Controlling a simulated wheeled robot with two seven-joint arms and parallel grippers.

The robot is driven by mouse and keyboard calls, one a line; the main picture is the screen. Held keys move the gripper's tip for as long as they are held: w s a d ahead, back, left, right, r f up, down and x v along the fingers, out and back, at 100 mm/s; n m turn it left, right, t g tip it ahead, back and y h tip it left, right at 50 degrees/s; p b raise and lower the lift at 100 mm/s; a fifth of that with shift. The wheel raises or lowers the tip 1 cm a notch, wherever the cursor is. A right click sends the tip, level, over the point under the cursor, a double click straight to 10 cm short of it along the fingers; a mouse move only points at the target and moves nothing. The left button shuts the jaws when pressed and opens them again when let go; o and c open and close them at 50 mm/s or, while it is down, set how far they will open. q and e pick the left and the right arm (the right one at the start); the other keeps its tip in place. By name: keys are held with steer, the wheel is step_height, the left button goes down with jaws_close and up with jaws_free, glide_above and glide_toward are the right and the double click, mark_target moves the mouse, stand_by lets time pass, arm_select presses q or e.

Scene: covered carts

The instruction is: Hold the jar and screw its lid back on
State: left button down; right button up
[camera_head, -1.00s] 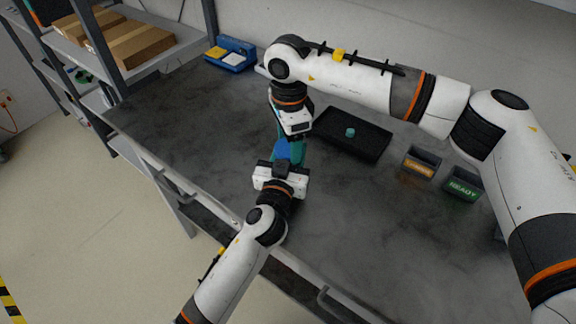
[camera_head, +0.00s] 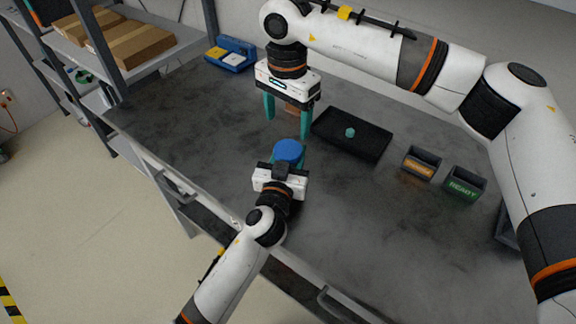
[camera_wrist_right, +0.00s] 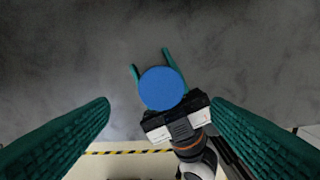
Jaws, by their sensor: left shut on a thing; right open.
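The jar's blue lid (camera_head: 288,151) shows from above in the head view, between the fingers of my left gripper (camera_head: 288,158). My left gripper is shut on the jar, whose body is mostly hidden under the lid and gripper. The lid (camera_wrist_right: 162,88) also shows in the right wrist view, round and centred, with the left gripper's green fingers on both sides. It sits on top of the jar; I cannot tell how tightly. My right gripper (camera_head: 286,122) is open and empty, apart from the lid and above and behind it.
A black tray (camera_head: 368,150) with a small teal piece (camera_head: 350,132) lies right of the grippers. An orange-labelled bin (camera_head: 421,163) and a green READY bin (camera_head: 464,185) stand further right. A blue box (camera_head: 231,55) is at the back left. The left tabletop is clear.

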mark_target(287, 148)
steer(key=shift+r+n, duration=0.2)
steer(key=shift+n, duration=0.2)
steer(key=shift+f, duration=4.05)
steer(key=c, duration=1)
steer(key=m, duration=0.6)
steer(key=shift+w+m, duration=0.1)
steer(key=shift+m, duration=0.3)
